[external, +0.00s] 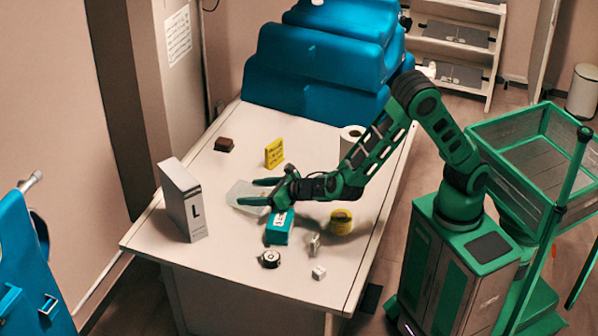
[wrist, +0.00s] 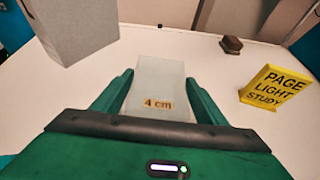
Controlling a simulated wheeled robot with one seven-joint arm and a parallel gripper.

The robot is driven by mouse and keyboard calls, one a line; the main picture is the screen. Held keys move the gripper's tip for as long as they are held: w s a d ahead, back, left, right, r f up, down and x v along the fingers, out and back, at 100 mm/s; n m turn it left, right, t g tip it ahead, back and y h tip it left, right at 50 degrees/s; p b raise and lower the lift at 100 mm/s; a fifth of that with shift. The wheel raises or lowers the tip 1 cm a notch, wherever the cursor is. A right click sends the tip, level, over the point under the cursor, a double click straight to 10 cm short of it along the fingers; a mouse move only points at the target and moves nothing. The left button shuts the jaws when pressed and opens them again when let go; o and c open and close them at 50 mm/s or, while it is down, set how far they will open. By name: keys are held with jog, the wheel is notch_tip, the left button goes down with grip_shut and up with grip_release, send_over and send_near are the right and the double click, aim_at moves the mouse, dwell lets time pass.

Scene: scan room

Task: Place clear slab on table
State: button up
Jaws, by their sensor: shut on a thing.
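The clear slab (wrist: 160,75) is a translucent pale plate with a "4 cm" label, seen between my gripper's two green fingers in the wrist view. It also shows in the external view (external: 243,191), reaching out past the fingers. My gripper (external: 254,192) is shut on the slab's sides, low over the middle of the white table (external: 330,133). In the wrist view my gripper (wrist: 160,98) has one finger on each side of the slab. I cannot tell whether the slab touches the table top.
A grey-white box marked L (external: 184,200) stands to the left. A yellow sign (external: 274,152) and a brown block (external: 224,144) are behind. A teal box (external: 279,228), yellow roll (external: 341,221), tape-like roll (external: 270,258) and small blocks lie in front. Blue cushions (external: 315,75) fill the far end.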

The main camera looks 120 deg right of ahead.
aim_at(252, 193)
jog(key=o, duration=1.5)
jog(key=shift+f, duration=0.1)
jog(key=shift+c, duration=0.2)
jog(key=v, duration=0.5)
jog(key=shift+a, duration=0.1)
notch_tip(252, 193, up, 6)
jog(key=o, duration=0.4)
jog(key=shift+r, duration=0.45)
